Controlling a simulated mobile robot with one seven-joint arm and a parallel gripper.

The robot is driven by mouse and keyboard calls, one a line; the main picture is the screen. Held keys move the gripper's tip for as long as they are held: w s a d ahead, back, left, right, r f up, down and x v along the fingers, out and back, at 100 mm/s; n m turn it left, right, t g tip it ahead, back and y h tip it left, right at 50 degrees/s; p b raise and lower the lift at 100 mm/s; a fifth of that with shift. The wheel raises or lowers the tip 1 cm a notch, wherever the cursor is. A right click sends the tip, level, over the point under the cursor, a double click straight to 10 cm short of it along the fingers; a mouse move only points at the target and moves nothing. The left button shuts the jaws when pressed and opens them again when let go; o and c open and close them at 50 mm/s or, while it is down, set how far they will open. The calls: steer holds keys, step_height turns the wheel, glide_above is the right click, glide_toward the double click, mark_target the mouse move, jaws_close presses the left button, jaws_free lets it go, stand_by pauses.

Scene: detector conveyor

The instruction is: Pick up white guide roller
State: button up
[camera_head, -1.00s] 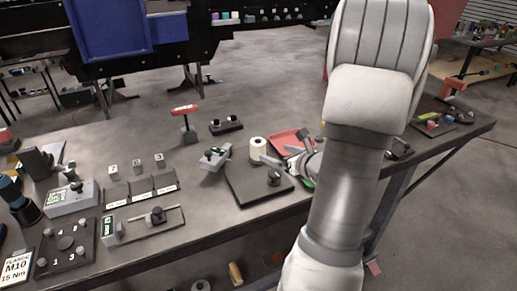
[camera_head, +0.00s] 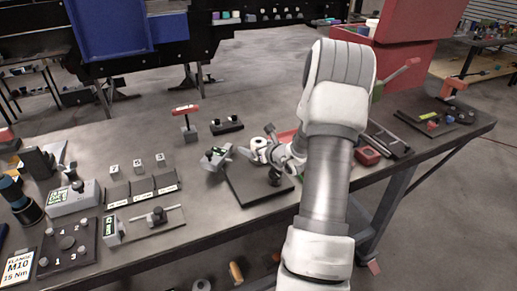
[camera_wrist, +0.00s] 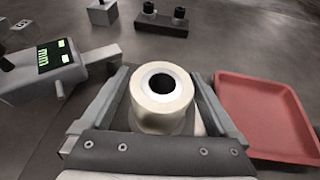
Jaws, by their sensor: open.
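The white guide roller (camera_wrist: 161,97) stands upright on the workbench, a white cylinder with a dark hole in its top. In the wrist view it sits between the two spread fingers of my gripper (camera_wrist: 163,100), with a visible gap on at least the left side. I cannot tell whether the right finger touches it. In the head view the roller (camera_head: 259,144) shows just beyond my gripper (camera_head: 257,153), partly hidden by it. My gripper is open.
A red tray (camera_wrist: 268,115) lies close on the right. A grey device with a green display (camera_wrist: 58,66) stands close on the left. A dark block with two knobs (camera_wrist: 162,22) lies behind. A black plate (camera_head: 247,190) lies in front on the workbench.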

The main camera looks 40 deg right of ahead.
steer(key=shift+w+f, duration=0.1)
steer(key=shift+w, duration=0.15)
jaws_close()
stand_by(0.3)
steer(key=shift+r, duration=0.2)
